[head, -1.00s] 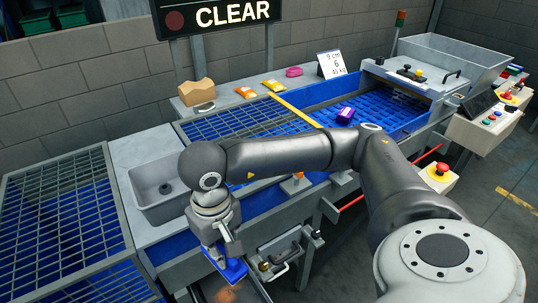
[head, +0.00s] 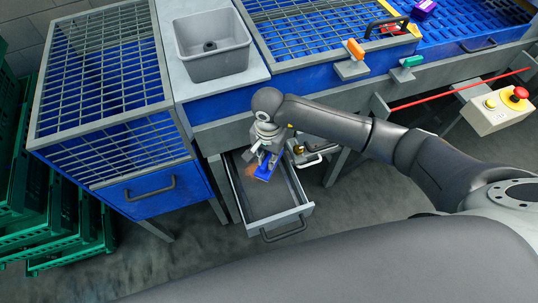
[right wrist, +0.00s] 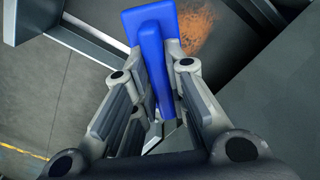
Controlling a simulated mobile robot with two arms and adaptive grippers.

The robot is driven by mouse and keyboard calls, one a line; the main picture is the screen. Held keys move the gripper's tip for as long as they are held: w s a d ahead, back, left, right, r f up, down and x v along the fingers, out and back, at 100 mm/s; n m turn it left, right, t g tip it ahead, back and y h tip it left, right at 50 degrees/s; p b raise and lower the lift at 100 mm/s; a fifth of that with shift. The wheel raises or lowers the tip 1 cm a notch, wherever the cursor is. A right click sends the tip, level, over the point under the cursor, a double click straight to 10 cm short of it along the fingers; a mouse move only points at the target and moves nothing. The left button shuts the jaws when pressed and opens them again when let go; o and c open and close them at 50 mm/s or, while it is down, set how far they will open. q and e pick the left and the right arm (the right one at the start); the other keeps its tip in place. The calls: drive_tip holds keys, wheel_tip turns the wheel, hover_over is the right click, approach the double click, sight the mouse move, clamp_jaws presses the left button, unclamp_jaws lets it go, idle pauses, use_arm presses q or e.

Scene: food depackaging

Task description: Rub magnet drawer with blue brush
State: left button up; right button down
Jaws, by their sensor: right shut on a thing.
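The magnet drawer (head: 288,222) is pulled out from under the counter, a grey tray with a dark handle on its front. A rusty orange-brown patch lies on its floor near the back left; the right wrist view shows this patch (right wrist: 197,30) just right of the brush head. My right gripper (head: 267,155) is shut on the blue brush (head: 264,173), over the back part of the drawer. In the right wrist view the blue brush (right wrist: 147,20) sits between the fingers, its broad head beyond the tips. Whether bristles touch the drawer is hidden. My left gripper is not in view.
A second small tray with a light handle (head: 308,163) is right of the drawer. A grey sink (head: 212,62) is above, a grid-topped blue bin (head: 152,190) to the left, green crates (head: 60,235) at far left. A control box (head: 494,118) stands right. Floor before the drawer is clear.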

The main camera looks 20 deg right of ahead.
wheel_tip(320, 180, down, 4)
drive_tip(key=b, duration=0.2)
drive_tip(key=shift+f+b, duration=0.1)
drive_tip(key=shift+b, duration=0.25)
drive_tip(key=shift+f+b, duration=0.4)
drive_tip(key=shift+f, duration=0.25)
drive_tip(key=shift+f+b, duration=0.55)
drive_tip(key=shift+f, duration=0.05)
drive_tip(key=shift+f+b, duration=0.3)
drive_tip(key=shift+f, duration=0.05)
drive_tip(key=shift+f, duration=0.15)
